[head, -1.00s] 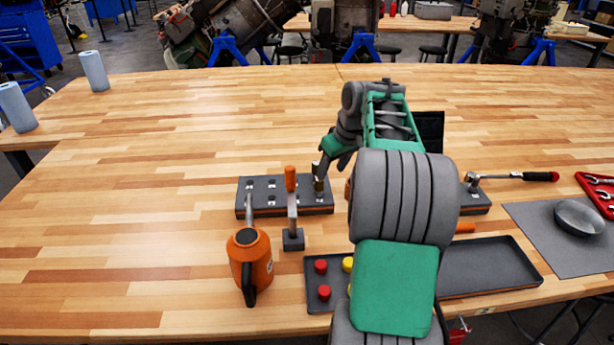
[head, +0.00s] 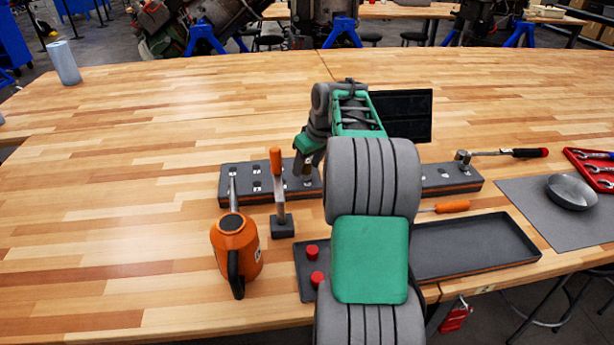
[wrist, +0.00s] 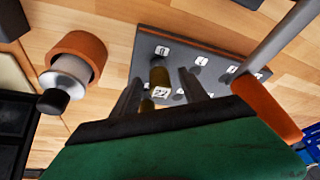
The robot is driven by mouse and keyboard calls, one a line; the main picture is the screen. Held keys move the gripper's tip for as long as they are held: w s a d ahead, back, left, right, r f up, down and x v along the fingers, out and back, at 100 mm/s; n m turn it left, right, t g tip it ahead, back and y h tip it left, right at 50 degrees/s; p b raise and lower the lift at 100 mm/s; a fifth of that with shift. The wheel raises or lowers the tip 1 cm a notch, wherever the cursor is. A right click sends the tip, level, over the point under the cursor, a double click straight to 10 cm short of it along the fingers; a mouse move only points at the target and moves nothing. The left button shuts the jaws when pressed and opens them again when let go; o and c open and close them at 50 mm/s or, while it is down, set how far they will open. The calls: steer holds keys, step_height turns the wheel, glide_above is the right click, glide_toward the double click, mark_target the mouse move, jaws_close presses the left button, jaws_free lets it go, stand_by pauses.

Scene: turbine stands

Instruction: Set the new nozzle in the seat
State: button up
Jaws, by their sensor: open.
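A dark block (head: 205,180) with rows of small white tags and holes lies across the bench; its middle is hidden by my arm. A brass nozzle (wrist: 159,76) stands upright on it in the wrist view, beside a white tag. Another bit of brass (wrist: 147,106) shows just below, partly hidden by my gripper. My gripper (wrist: 160,88) is open, its two fingers apart on either side of the nozzle, with no clear contact visible. In the head view my gripper (head: 300,172) is low over the block. I cannot tell which hole is the seat.
An orange-handled upright tool (head: 277,165) stands close left of my gripper. An orange can (head: 236,250) is nearer the front. A dark tray (head: 480,245) with red caps (head: 312,252) lies in front, partly behind my arm.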

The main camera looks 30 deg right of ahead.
stand_by(0.6)
jaws_close()
stand_by(0.6)
stand_by(0.8)
